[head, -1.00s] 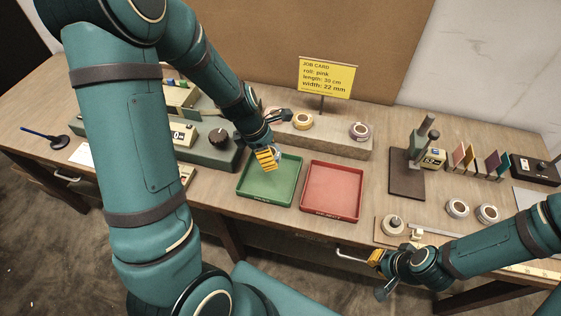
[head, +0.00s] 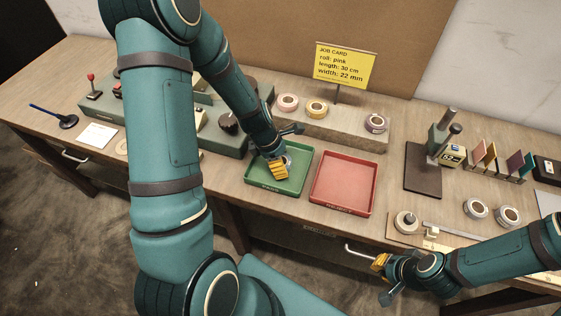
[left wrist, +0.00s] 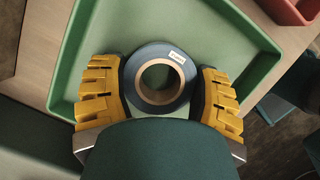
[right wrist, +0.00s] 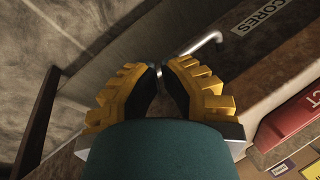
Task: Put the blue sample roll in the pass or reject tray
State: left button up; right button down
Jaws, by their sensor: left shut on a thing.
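The blue sample roll (left wrist: 131,78) is a dark blue ring with a tan core and a small white label. It lies flat between the yellow fingers of my left gripper (left wrist: 158,82), which is shut on it over the green tray floor. In the head view my left gripper (head: 278,170) is low inside the green tray (head: 299,164) and mostly hides the roll. The red tray (head: 344,180), marked REJECT, is just right of it and looks empty. My right gripper (right wrist: 160,75) is shut and empty, in front of the bench edge.
A stone block (head: 335,125) behind the trays bears several rolls. The yellow job card (head: 345,67) stands behind it. A dark-based stand (head: 424,170) and two pale rolls (head: 475,208) are to the right. A drawer handle (right wrist: 200,45) is near my right gripper.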

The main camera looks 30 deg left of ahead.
pick_arm(q)
jog(key=o, duration=1.1)
jog(key=shift+f, duration=0.1)
jog(key=shift+o, duration=0.2)
jog(key=shift+r, duration=0.5)
jog(key=p+v, duration=0.4)
jog(key=v, duration=0.7)
jog(key=shift+r, duration=0.2)
jog(key=shift+s+a, duration=0.1)
jog(key=shift+s, duration=0.05)
